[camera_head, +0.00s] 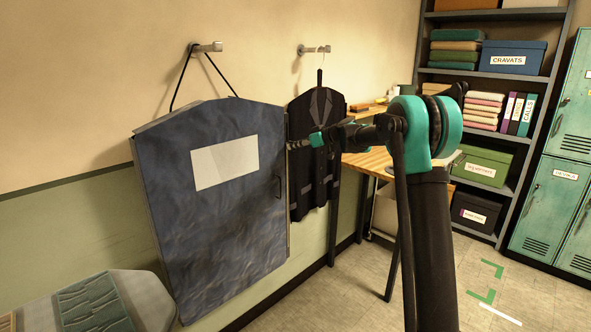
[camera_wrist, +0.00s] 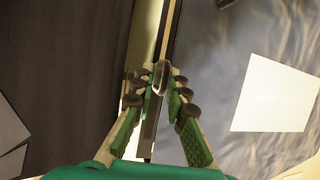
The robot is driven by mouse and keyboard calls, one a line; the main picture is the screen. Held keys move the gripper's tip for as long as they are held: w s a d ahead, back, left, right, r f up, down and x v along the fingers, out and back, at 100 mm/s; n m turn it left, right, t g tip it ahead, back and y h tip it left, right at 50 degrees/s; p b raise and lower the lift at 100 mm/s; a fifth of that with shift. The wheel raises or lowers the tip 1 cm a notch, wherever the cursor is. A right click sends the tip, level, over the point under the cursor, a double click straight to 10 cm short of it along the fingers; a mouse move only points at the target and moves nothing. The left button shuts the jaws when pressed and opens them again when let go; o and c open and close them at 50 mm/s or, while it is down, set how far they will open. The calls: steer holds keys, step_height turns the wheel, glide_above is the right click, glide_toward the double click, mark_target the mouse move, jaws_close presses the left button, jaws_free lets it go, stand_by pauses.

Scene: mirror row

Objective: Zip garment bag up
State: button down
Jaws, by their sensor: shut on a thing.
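The blue garment bag (camera_head: 215,225) hangs from a wall hook by a dark cord, with a blank white label on its front and a dark handle near its right edge. My gripper (camera_head: 300,144) is at the upper right edge of the bag. In the wrist view, my gripper (camera_wrist: 160,85) is closed on a small pale metallic zip pull (camera_wrist: 161,74) over the narrow seam strip. The bag's blue face (camera_wrist: 215,90) lies right of the strip. How far the zip is closed cannot be made out.
A dark jacket (camera_head: 315,170) hangs on a second hook right behind my gripper. A wooden desk (camera_head: 365,163), shelves (camera_head: 478,140) and teal lockers (camera_head: 553,190) stand to the right. A grey padded seat (camera_head: 95,300) is at lower left. Open floor (camera_head: 350,300) lies in front.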

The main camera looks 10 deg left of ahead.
steer(key=r, duration=1)
steer(key=shift+s+a, duration=0.25)
steer(key=shift+a, duration=0.1)
steer(key=c, duration=1.7)
jaws_free()
steer(key=shift+s+r, duration=0.1)
steer(key=shift+w+d, duration=0.15)
steer(key=shift+w, duration=0.05)
steer(key=shift+s+d, duration=0.2)
steer(key=shift+d, duration=0.25)
steer(key=v, duration=1.1)
steer(key=shift+a+r, duration=0.1)
steer(key=shift+r, duration=0.05)
